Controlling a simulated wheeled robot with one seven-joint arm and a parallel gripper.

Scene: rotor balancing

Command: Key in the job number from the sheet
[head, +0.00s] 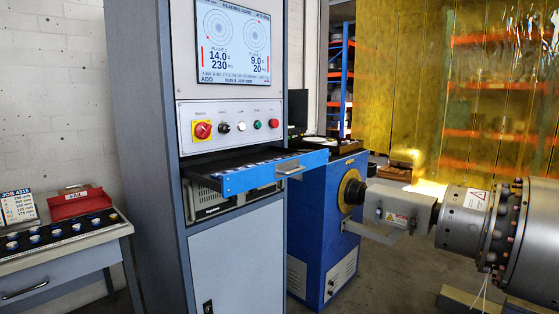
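The job sheet (18,207) stands upright on the small bench at the left. Its dark header appears to read "JOB 4315", with smaller lines below. The screen (233,45) on the grey cabinet shows two round dials, with 14.0 and 230 at left and 9.0 and 20 at right. Its top line appears to say "READING DONE"; the small job line at the bottom is too small to read surely. Below the switch panel a blue-fronted drawer (262,178) is pulled out; small keys or parts inside show only edge-on. My gripper is not in view.
The switch panel (230,125) carries a red rotary switch and several buttons. A red box (80,202) and rows of small weights sit on the bench (70,247). A blue machine stand (332,225) and large grey rotor (520,235) fill the right. Some floor in front is clear.

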